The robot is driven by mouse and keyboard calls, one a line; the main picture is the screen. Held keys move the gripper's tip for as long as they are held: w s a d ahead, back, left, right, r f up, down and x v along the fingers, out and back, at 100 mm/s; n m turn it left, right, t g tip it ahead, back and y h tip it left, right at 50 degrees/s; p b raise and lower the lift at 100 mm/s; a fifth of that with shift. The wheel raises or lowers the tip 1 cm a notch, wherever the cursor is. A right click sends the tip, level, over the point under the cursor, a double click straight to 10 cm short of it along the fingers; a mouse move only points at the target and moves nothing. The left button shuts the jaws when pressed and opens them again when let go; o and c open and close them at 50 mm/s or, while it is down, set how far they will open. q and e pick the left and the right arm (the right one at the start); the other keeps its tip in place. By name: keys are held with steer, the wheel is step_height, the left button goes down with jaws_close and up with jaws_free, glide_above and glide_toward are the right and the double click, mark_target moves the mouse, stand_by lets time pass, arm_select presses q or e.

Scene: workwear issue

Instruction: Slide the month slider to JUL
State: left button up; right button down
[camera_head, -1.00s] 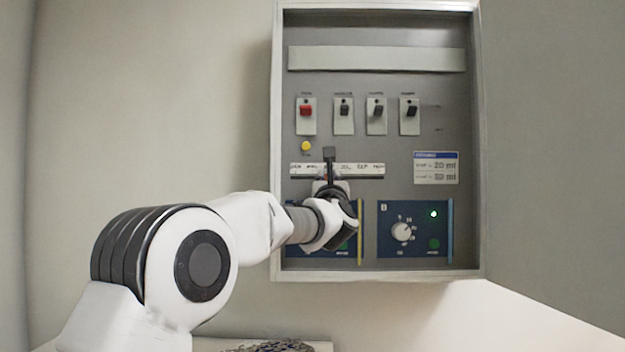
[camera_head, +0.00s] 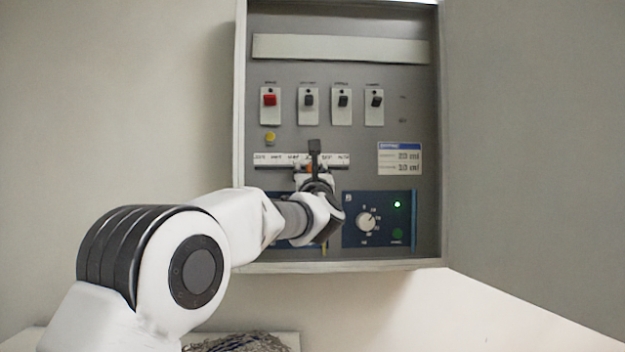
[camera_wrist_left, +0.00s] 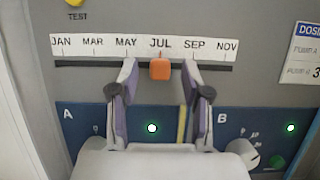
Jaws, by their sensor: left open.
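The month slider is an orange knob (camera_wrist_left: 160,69) on a dark horizontal track. In the left wrist view it sits under JUL on the white month strip (camera_wrist_left: 110,45). In the head view the strip (camera_head: 272,160) shows on the panel, with a bit of the orange knob (camera_head: 309,168) beside my gripper. My left gripper (camera_wrist_left: 159,72) is open, with one fingertip on each side of the knob and a visible gap on both sides. It also shows in the head view (camera_head: 314,165), in front of the strip. My right gripper is out of view.
The grey cabinet (camera_head: 240,130) holds a red switch (camera_head: 269,100), several dark switches, a yellow TEST button (camera_head: 270,138) and a dosing label (camera_head: 400,158). Below are blue modules A (camera_wrist_left: 75,120) and B, with a dial (camera_head: 366,222) on B. An open door (camera_head: 540,150) stands at right.

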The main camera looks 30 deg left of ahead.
arm_select(q)
steer(key=v, duration=1.1)
steer(key=shift+f, duration=0.3)
